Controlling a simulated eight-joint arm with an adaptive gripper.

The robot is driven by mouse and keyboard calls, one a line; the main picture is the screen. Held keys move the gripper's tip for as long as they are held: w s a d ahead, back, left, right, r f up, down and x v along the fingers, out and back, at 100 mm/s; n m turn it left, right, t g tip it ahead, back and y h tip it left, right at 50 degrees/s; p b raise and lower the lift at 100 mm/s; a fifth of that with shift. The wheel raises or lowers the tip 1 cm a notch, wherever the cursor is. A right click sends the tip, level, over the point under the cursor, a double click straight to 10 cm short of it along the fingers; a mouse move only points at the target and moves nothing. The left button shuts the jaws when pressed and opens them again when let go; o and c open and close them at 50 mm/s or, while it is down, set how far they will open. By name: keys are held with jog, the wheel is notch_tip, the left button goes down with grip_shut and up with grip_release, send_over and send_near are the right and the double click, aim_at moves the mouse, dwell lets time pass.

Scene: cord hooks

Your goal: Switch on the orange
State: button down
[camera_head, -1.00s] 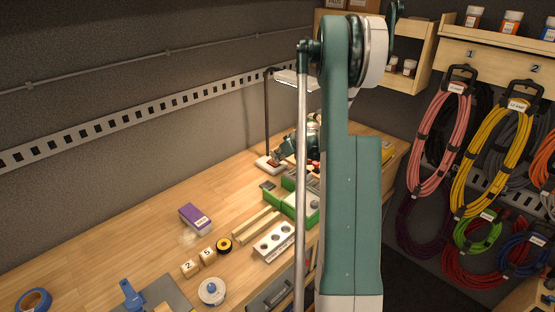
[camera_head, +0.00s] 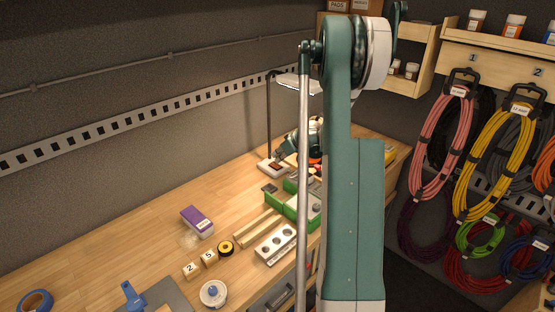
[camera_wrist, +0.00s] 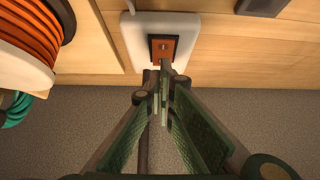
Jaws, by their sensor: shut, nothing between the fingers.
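An orange-brown switch (camera_wrist: 161,51) in a dark frame sits on a white base (camera_wrist: 187,27) in the wrist view. The base also shows at the foot of the lamp (camera_head: 267,115) in the head view. My gripper (camera_wrist: 164,68) is shut and empty. Its fingertips overlap the switch's lower edge in the wrist view; I cannot tell whether they touch it. In the head view my gripper (camera_head: 284,152) is small, close to the base and partly hidden by my arm. Which way the switch is tipped is not clear.
A spool of orange cord (camera_wrist: 32,27) is left of the base in the wrist view, beside a wooden strip (camera_wrist: 100,35). A dark block (camera_wrist: 262,6) is at upper right. The bench left of the lamp is clear.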

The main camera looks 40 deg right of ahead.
aim_at(279, 167)
jog(key=r, duration=0.1)
jog(key=s+r, duration=0.1)
jog(key=r, duration=0.1)
jog(key=shift+r, duration=0.1)
jog(key=s+f+v, duration=0.1)
jog(key=v, duration=0.8)
jog(key=shift+s+f, duration=0.1)
jog(key=shift+s, duration=0.05)
dwell(0.4)
jog(key=s+a+r+b, duration=0.1)
jog(key=s+a+r, duration=0.15)
jog(key=a, duration=0.95)
jog(key=s+a+r+g+b, duration=0.1)
jog(key=a+r, duration=0.3)
jog(key=a, duration=0.8)
jog(key=s+a+r+b, duration=0.1)
jog(key=a+r, duration=0.3)
jog(key=a, duration=0.8)
jog(key=s+a+f+b, duration=0.1)
jog(key=s+a+f, duration=0.1)
jog(key=s+a, duration=0.9)
jog(key=s+a+f+b, duration=0.2)
jog(key=s+a+f, duration=0.1)
jog(key=s+a, duration=0.9)
jog(key=shift+b, duration=0.3)
